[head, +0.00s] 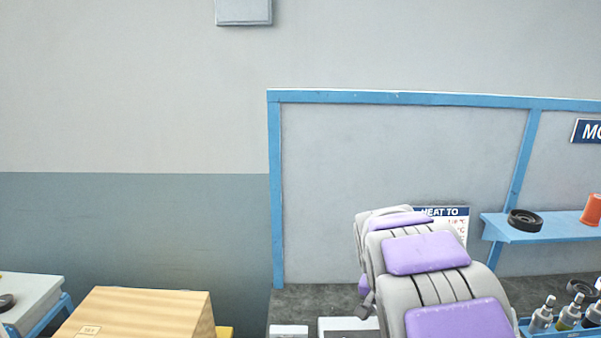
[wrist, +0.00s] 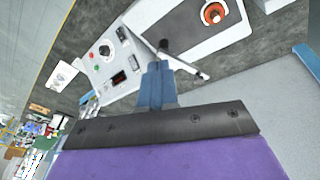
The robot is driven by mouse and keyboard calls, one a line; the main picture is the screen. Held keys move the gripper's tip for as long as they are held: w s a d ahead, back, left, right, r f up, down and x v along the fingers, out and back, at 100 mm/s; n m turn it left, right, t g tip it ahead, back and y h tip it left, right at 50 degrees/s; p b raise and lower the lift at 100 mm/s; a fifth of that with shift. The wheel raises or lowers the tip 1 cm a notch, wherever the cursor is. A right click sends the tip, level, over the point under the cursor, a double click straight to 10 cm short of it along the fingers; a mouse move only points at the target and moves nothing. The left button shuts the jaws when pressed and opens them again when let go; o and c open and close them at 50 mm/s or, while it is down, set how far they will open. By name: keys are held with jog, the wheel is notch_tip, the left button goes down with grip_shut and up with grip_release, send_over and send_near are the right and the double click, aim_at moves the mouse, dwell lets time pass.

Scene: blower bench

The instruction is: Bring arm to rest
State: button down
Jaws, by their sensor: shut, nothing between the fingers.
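My arm (head: 425,255), grey with purple pads, reaches over the dark bench at the lower middle right of the head view. In the head view my gripper's fingers cannot be made out. In the wrist view my gripper (wrist: 157,82) shows as blue-grey fingers beyond a dark bar and a purple pad. It is shut and empty. A black-ended part with a thin pale rod (wrist: 187,66) lies just past the fingertips; whether it touches them is unclear.
In the wrist view a white control box (wrist: 112,68) with buttons and a pale tray (wrist: 190,40) with an orange-rimmed round part (wrist: 213,13) are on the bench. In the head view a wooden box (head: 140,315) stands left, a blue shelf (head: 535,232) and bottles (head: 565,316) right.

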jog(key=s+a+n+g+y, duration=0.1)
jog(key=s+a+n, duration=0.1)
jog(key=s, duration=1.7)
jog(key=s+a+n+g+y, duration=0.1)
jog(key=s+a+n+g, duration=0.1)
jog(key=s, duration=1.7)
jog(key=shift+a+r+n, duration=0.35)
jog(key=shift+a+n, duration=0.5)
jog(key=shift+n, duration=0.05)
jog(key=shift+d, duration=0.1)
jog(key=shift+d, duration=0.4)
